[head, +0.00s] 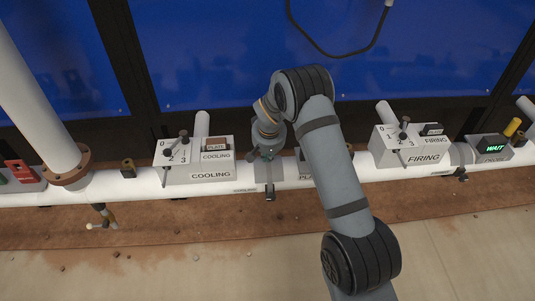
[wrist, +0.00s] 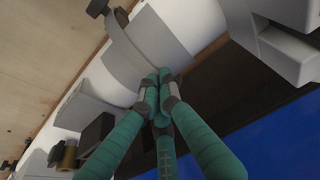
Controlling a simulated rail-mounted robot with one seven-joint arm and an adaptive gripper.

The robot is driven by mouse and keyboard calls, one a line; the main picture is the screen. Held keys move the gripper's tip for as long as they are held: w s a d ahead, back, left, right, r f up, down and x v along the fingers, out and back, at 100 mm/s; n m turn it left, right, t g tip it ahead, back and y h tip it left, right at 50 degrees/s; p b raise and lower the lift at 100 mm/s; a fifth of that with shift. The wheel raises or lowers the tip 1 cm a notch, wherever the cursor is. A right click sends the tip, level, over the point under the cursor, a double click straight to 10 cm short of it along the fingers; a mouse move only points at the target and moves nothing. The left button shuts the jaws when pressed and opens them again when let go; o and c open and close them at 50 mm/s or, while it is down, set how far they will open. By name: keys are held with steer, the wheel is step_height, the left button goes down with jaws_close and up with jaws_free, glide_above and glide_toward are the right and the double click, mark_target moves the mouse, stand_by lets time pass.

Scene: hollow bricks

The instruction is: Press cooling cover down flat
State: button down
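A grey curved cover (head: 269,174) sits around the white pipe, just right of the box marked COOLING (head: 211,175); I take it to be the cooling cover. A dark latch (head: 270,195) is at its front edge. In the wrist view a grey curved band (wrist: 135,50) lies along the white pipe. My gripper (head: 268,152) is above the cover at the pipe's back side. Its green fingers are brought together, with the tips (wrist: 160,80) at the band's edge and nothing visible between them. I cannot tell whether they touch it.
My arm hides part of the pipe and a box right of the cover. The FIRING box (head: 420,153) stands farther right, near a display reading WAIT (head: 493,148). A knob panel (head: 178,152) rises left of the cover. A brown flange (head: 69,169) is at far left.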

step_height(320, 180, up, 5)
steer(key=p, duration=0.3)
steer(key=shift+f, duration=0.15)
steer(key=v, duration=0.9)
steer(key=shift+s, duration=0.15)
steer(key=x, duration=0.9)
steer(key=shift+b, duration=0.35)
steer(key=shift+w, duration=0.2)
steer(key=v, duration=0.4)
steer(key=shift+r+p, duration=0.35)
steer(key=shift+r, duration=0.05)
steer(key=shift+w+f, duration=0.1)
